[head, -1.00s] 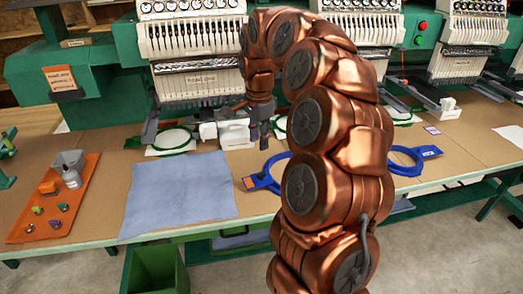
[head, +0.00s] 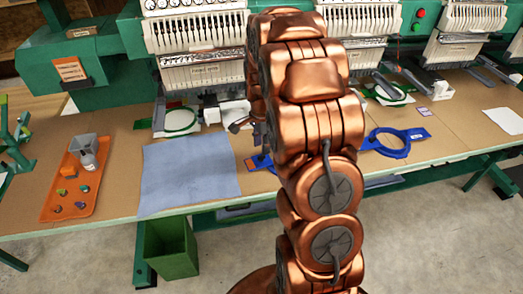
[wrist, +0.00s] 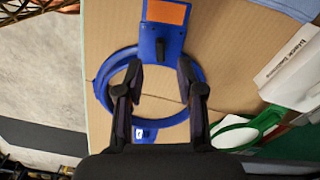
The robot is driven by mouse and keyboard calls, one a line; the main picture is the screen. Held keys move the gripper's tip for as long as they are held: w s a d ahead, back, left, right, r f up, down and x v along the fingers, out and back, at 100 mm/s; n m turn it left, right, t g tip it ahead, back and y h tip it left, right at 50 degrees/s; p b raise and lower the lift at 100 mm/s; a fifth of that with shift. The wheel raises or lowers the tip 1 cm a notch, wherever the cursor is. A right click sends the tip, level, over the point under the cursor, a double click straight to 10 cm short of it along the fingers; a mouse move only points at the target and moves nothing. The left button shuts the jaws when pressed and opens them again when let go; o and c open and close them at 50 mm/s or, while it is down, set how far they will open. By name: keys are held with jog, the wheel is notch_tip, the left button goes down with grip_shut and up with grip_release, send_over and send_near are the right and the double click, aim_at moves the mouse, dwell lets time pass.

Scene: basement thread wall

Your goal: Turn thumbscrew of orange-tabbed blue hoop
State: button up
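A blue hoop (wrist: 105,85) lies on the tan table in the wrist view. Its blue bracket carries an orange tab (wrist: 167,12). A small dark thumbscrew (wrist: 160,48) stands on the bracket, beside the ring. My gripper (wrist: 160,68) is open, its dark fingers apart over the hoop, with the thumbscrew just beyond the gap between the tips. Nothing is between the fingers. In the head view my arm hides most of this hoop; a blue-and-orange piece of it (head: 258,162) shows left of the arm. The gripper is mostly hidden there.
A green hoop (wrist: 235,135) and a white box (wrist: 290,70) are close by. A blue cloth (head: 190,175) and orange tray (head: 72,187) lie left. Embroidery machines line the back.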

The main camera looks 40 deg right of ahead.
aim_at(262, 156)
jog(key=shift+f+p, duration=0.65)
jog(key=shift+f, duration=1.6)
grip_shut()
